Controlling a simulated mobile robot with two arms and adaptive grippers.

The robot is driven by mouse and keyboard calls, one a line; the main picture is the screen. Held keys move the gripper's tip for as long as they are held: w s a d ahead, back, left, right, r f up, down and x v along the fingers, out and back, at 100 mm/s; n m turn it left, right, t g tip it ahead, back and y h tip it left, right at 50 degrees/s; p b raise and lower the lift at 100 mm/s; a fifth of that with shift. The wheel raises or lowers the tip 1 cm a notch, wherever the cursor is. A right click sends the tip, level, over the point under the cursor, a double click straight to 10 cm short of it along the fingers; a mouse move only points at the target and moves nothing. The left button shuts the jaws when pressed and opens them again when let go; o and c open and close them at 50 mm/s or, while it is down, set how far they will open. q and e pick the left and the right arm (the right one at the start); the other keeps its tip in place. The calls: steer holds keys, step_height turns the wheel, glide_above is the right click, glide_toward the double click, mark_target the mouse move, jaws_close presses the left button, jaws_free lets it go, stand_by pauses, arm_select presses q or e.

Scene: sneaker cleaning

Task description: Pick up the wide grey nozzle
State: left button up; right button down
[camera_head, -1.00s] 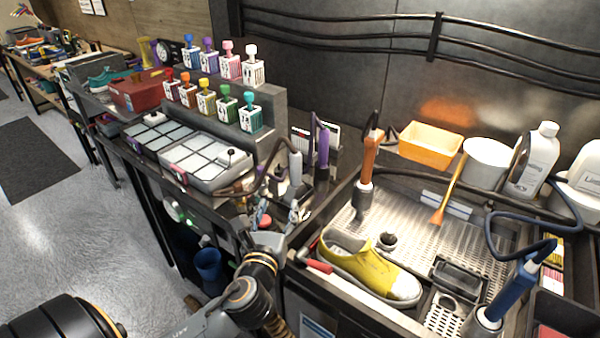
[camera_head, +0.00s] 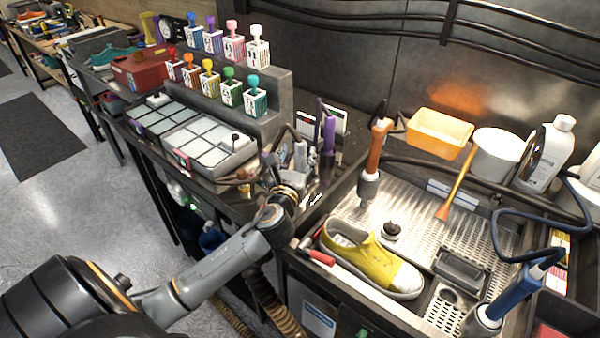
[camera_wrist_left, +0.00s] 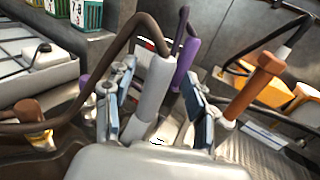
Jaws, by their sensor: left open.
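A thick grey tool (camera_head: 300,155) with a dark hose stands at the back of the bench, beside a purple tool (camera_head: 328,140). In the left wrist view, the grey tool (camera_wrist_left: 151,92) is between the two fingers of my left gripper (camera_wrist_left: 155,103), with visible space beside it. It leans a little to the right at the top. In the head view, my left gripper (camera_head: 293,180) is at this tool, partly hidden by its own wrist. The tool's lower end is hidden, so I cannot tell its nozzle's shape. My right gripper is out of view.
An orange-handled tool (camera_head: 376,150) stands to the right, above the perforated metal tray (camera_head: 410,222). A yellow shoe (camera_head: 372,265) lies at the tray's front. Stamps (camera_head: 231,93) on a stepped stand and a pad case (camera_head: 213,150) are to the left.

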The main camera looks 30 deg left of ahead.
mark_target(299, 151)
arm_select(q)
steer(key=x, duration=0.2)
steer(key=shift+w+r, duration=0.1)
steer(key=shift+w, duration=0.3)
steer(key=shift+w+a, duration=0.1)
steer(key=shift+w, duration=0.15)
steer(key=shift+s, duration=0.1)
steer(key=shift+c, duration=0.7)
steer(key=c, duration=0.3)
jaws_close()
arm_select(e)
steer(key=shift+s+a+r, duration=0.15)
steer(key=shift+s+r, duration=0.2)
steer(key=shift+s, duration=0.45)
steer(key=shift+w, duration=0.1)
